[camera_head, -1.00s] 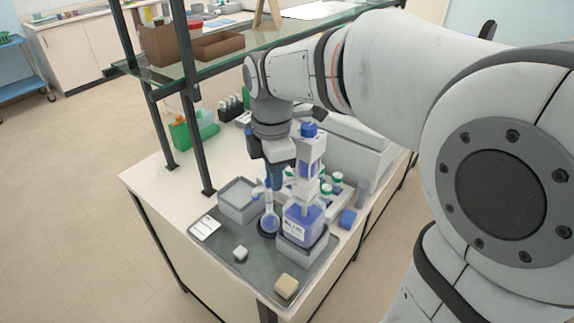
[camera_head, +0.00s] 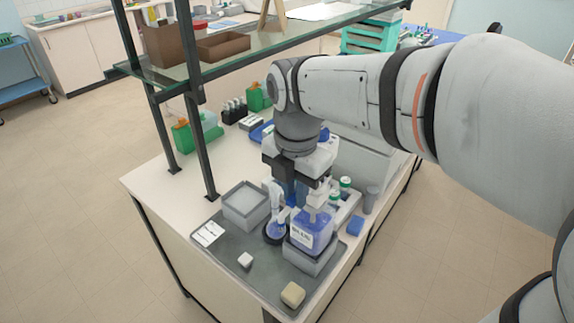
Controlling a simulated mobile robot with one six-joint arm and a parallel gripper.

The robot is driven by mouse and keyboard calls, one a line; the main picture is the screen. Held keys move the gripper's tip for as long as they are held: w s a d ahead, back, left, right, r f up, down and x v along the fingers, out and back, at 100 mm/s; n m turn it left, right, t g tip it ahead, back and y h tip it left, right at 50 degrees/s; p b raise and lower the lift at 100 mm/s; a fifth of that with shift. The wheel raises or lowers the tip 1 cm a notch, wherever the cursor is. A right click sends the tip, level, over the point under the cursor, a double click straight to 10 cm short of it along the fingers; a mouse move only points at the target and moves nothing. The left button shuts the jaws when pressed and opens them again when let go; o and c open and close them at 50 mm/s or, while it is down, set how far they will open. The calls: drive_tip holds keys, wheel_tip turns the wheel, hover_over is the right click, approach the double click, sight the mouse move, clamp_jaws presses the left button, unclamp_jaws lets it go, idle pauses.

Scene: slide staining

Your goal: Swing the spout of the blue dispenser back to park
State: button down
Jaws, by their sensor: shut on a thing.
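The blue dispenser (camera_head: 311,232) is a bottle of blue liquid with a white pump head, standing on a grey block at the tray's right side. Its upper part is largely hidden behind my gripper (camera_head: 293,194) and wrist. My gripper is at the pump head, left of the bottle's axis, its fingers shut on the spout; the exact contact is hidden. A pale spout end (camera_head: 275,188) shows left of the fingers, close to the neck of a small flask (camera_head: 275,230) with blue liquid. I cannot tell whether it is directly above the flask.
A grey tray (camera_head: 225,262) carries an open grey box (camera_head: 245,222), a white label card (camera_head: 208,233), a white cube (camera_head: 245,260) and a beige block (camera_head: 292,294). Shelf posts (camera_head: 200,150) stand behind left.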

idle(0.3)
drive_tip(key=c, duration=1.4)
unclamp_jaws()
drive_tip(key=shift+o, duration=0.2)
wheel_tip(320, 180, up, 8)
drive_tip(key=shift+f, duration=0.1)
